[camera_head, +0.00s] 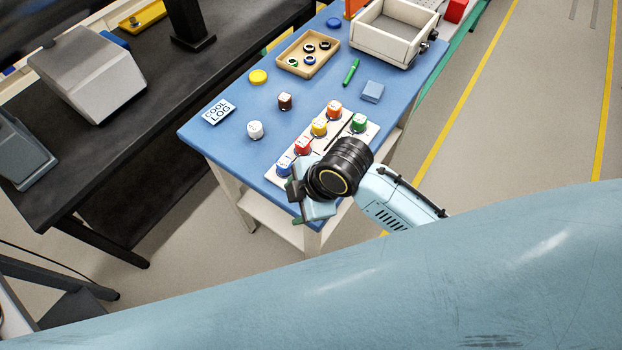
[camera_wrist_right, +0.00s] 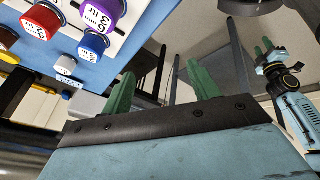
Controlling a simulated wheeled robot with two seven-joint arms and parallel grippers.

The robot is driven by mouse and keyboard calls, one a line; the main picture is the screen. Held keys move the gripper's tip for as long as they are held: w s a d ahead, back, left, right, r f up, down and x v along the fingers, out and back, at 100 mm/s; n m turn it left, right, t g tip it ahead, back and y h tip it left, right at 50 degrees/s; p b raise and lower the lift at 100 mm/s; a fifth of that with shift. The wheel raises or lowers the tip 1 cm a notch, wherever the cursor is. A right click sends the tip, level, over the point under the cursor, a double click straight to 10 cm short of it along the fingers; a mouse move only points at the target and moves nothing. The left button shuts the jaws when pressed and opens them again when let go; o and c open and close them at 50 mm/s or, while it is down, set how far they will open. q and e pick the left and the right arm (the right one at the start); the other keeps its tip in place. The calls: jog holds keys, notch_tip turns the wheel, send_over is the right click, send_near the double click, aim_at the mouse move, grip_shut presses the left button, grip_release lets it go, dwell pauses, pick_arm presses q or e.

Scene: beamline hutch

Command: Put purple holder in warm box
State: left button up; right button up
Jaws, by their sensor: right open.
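The purple holder (camera_wrist_right: 95,43) shows in the right wrist view, with a white label on its top, at the rack's edge. In the head view my right wrist hides it. My right gripper (camera_wrist_right: 162,90) is open and empty, with its green fingers apart, beside the rack and clear of the holder. In the head view my right gripper (camera_head: 297,200) is at the table's near edge. My left gripper (camera_wrist_right: 262,48) shows small in the right wrist view, fingers apart and empty. A cream open box (camera_head: 387,42) with dark knobs stands at the table's far end; I see no label naming it the warm box.
The white rack (camera_head: 345,147) carries blue, red, yellow, orange and green holders. White (camera_head: 255,129) and brown (camera_head: 285,101) holders stand loose.

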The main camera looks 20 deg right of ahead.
notch_tip(320, 180, up, 4)
jog(key=w+a+n+g, duration=0.1)
jog(key=w+a+n, duration=0.15)
jog(key=n, duration=0.75)
jog(key=w+d+r+n+g+h+p, duration=0.1)
jog(key=w+d+r+n+g+h, duration=0.2)
jog(key=d+n, duration=0.7)
jog(key=shift+n+t+h, duration=0.6)
jog(key=shift+n+h, duration=0.1)
jog(key=shift+n, duration=0.1)
jog(key=f, duration=0.2)
jog(key=a+f, duration=0.1)
jog(key=f, duration=0.2)
jog(key=w+a+f, duration=0.1)
jog(key=f, duration=0.1)
jog(key=shift+w+a+f, duration=0.1)
jog(key=shift+f, duration=0.15)
jog(key=shift+f+p, duration=0.5)
jog(key=shift+f, duration=2.1)
jog(key=c, duration=1.2)
